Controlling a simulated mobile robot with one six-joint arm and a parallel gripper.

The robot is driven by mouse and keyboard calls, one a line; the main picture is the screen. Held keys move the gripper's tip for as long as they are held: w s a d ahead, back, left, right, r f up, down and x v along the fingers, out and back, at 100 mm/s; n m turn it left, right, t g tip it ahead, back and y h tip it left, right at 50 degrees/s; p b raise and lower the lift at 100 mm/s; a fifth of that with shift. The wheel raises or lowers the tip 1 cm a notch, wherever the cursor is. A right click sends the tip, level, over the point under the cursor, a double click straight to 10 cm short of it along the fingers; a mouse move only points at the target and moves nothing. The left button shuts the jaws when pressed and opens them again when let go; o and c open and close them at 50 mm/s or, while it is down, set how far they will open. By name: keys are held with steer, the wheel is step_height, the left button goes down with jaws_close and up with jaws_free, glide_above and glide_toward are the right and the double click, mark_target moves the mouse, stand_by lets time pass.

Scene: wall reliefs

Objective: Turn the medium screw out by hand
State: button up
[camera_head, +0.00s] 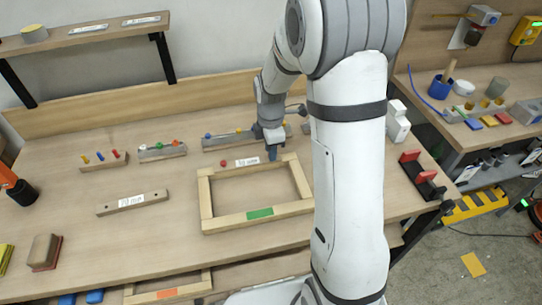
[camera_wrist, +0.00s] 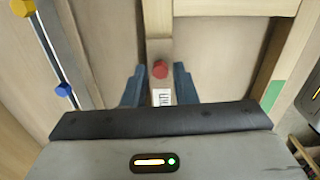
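A red screw head (camera_wrist: 160,69) shows in the wrist view at the far end of the gap between my fingers. It stands on a pale wooden bar of the frame, beside a white label (camera_wrist: 162,97). I cannot tell its size class. In the head view the red head (camera_head: 224,163) and its label (camera_head: 246,162) sit along the back bar of the wooden frame (camera_head: 205,196). My gripper (camera_head: 272,153) is just right of the label, pointing down. In the wrist view my gripper (camera_wrist: 157,85) is open, its blue fingers apart on either side of the bar.
A grey rail (camera_head: 225,141) with coloured knobs lies behind the frame, and shows left in the wrist view (camera_wrist: 45,45). Blocks with coloured pegs (camera_head: 103,161) stand further left. A labelled wooden bar (camera_head: 132,203) lies left of the frame. The bench between them is clear.

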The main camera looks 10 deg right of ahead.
steer(key=m, duration=0.3)
steer(key=shift+m, duration=0.4)
steer(key=m, duration=0.3)
steer(key=shift+m, duration=0.4)
steer(key=m, duration=0.3)
steer(key=shift+m+b, duration=0.4)
steer(key=m, duration=0.4)
steer(key=shift+m, duration=0.4)
steer(key=shift+c, duration=0.6)
jaws_close()
steer(key=n, duration=0.5)
